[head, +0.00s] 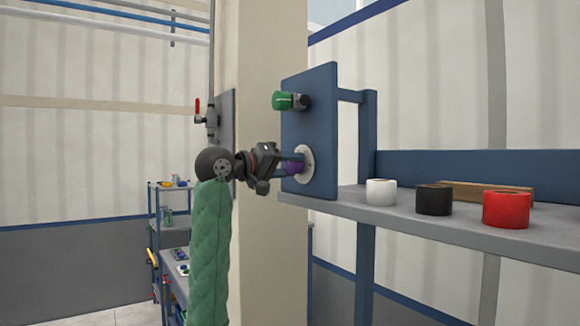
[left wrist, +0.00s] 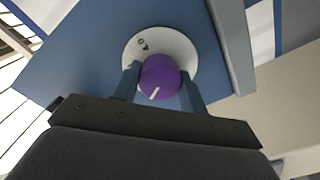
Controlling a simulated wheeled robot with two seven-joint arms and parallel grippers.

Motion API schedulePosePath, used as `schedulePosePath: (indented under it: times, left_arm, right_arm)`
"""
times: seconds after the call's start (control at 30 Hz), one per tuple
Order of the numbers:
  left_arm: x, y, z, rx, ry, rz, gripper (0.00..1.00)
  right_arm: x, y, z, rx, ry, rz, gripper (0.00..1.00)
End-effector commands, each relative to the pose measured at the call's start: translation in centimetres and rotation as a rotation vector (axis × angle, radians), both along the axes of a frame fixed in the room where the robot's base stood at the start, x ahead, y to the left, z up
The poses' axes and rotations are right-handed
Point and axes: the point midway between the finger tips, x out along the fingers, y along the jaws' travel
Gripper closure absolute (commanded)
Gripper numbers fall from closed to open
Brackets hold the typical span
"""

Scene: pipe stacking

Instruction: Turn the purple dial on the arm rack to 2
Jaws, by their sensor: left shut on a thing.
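The purple dial (head: 294,167) sits on a round white plate (head: 307,164) on the blue upright panel of the rack (head: 318,130). My left gripper (head: 287,166) reaches it from the left and is shut on it. In the left wrist view, the purple dial (left wrist: 160,77) lies between the two blue fingers of my left gripper (left wrist: 162,85). A white pointer line shows on the dial's lower left face. The white plate (left wrist: 180,46) carries small dark marks at its upper left; a "0" seems readable, the rest is partly hidden by the gripper. My right gripper is out of view.
A green knob (head: 283,101) sits higher on the same panel. A grey shelf (head: 460,228) to the right holds white (head: 381,192), black (head: 434,199) and red (head: 507,209) rings and a wooden block (head: 480,190). A beige pillar (head: 262,70) stands behind my arm, with a red-handled valve (head: 198,110) beside it.

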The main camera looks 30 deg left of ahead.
Motion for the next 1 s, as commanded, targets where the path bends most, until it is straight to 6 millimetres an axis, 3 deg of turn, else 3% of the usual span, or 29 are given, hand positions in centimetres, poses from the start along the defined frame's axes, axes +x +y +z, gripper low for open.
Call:
schedulePosePath:
  times: [0.4,0.43,0.5,0.53,1.0]
  left_arm:
    - [0.0,0.2,0.2,-0.007,0.0,0.003,0.81]
    - [0.0,0.1,0.2,-0.007,0.0,0.003,0.52]
    - [0.0,0.1,0.2,-0.006,-0.001,0.003,0.38]
    - [0.0,0.1,0.2,-0.005,0.0,0.002,0.36]
    - [-1.0,0.5,-0.1,-0.005,-0.001,0.001,0.36]
  right_arm:
    - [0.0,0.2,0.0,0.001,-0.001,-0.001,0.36]
    - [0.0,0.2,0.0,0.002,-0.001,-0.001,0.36]
    - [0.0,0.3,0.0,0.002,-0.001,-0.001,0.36]
    - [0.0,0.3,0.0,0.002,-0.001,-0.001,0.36]
    - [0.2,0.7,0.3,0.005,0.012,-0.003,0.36]
